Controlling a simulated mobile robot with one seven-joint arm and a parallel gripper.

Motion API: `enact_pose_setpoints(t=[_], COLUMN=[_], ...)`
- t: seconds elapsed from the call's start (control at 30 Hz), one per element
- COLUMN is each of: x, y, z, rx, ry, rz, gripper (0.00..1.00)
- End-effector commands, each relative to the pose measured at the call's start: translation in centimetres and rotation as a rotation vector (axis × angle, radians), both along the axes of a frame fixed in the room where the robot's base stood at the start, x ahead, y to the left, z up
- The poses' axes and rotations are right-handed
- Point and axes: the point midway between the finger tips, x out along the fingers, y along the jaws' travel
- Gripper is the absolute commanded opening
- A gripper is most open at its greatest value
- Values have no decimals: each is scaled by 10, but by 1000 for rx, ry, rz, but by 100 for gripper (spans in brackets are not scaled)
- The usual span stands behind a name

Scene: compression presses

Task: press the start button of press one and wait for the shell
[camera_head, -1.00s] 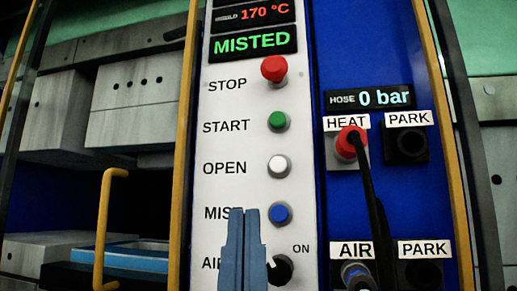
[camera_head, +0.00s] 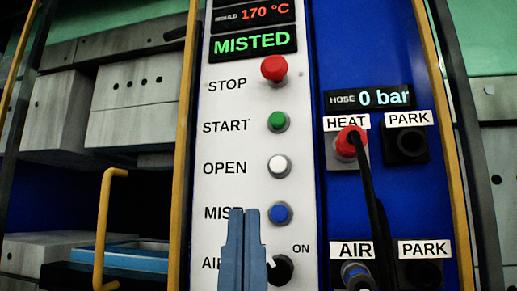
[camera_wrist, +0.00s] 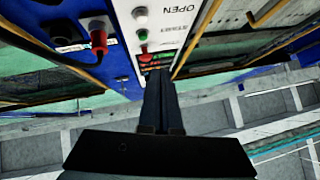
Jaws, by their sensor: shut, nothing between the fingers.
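The green start button (camera_head: 278,121) sits beside the word START on the white control panel (camera_head: 225,185). Above it is the red stop button (camera_head: 274,69); below are the white open button (camera_head: 279,166) and the blue mist button (camera_head: 280,214). The display (camera_head: 253,44) reads MISTED in green, with 170 °C above it. My gripper (camera_head: 244,212) is shut and empty, in front of the lower panel, partly covering the MIST and AIR labels. No shell is visible.
To the right, a blue panel (camera_head: 430,195) holds a red HEAT plug (camera_head: 350,143) with a black cable, an AIR fitting (camera_head: 357,275) and PARK sockets. The hose display (camera_head: 369,98) reads 0 bar. A black knob (camera_head: 281,268) sits low on the panel. A yellow handle (camera_head: 103,230) stands at left.

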Motion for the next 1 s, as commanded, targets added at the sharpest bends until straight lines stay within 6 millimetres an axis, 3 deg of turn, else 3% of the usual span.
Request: enact_pose_setpoints(t=[0.73, 1.0], x=[1, 23], y=[0, -3], z=[2, 21], rx=[1, 28], ry=[5, 110], rz=[4, 88], gripper=[0, 0])
